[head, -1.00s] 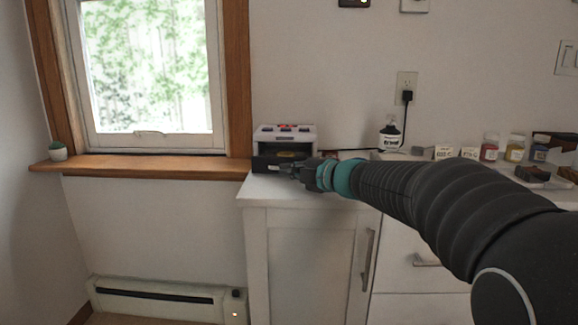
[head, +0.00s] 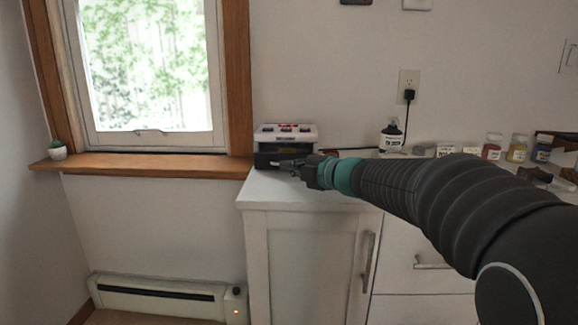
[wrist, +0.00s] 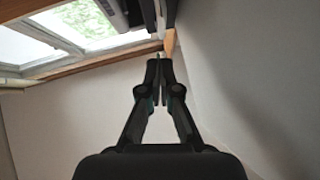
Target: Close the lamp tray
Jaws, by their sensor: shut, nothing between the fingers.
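The lamp unit (head: 285,131) is a small white box with red and dark details on top, on the left end of the white cabinet top in the head view. Its dark tray (head: 264,160) is at the lower front, still standing out a little. My gripper (head: 287,163) is at the tray's front, shut and empty; whether it touches the tray I cannot tell. My arm comes in from the right and hides the right part of the tray front. In the wrist view my gripper (wrist: 159,72) shows its fingers together, with part of a grey and dark box above.
A window with a wooden sill (head: 140,166) is left of the cabinet (head: 300,204). A wall outlet (head: 409,84) with a plug is behind.

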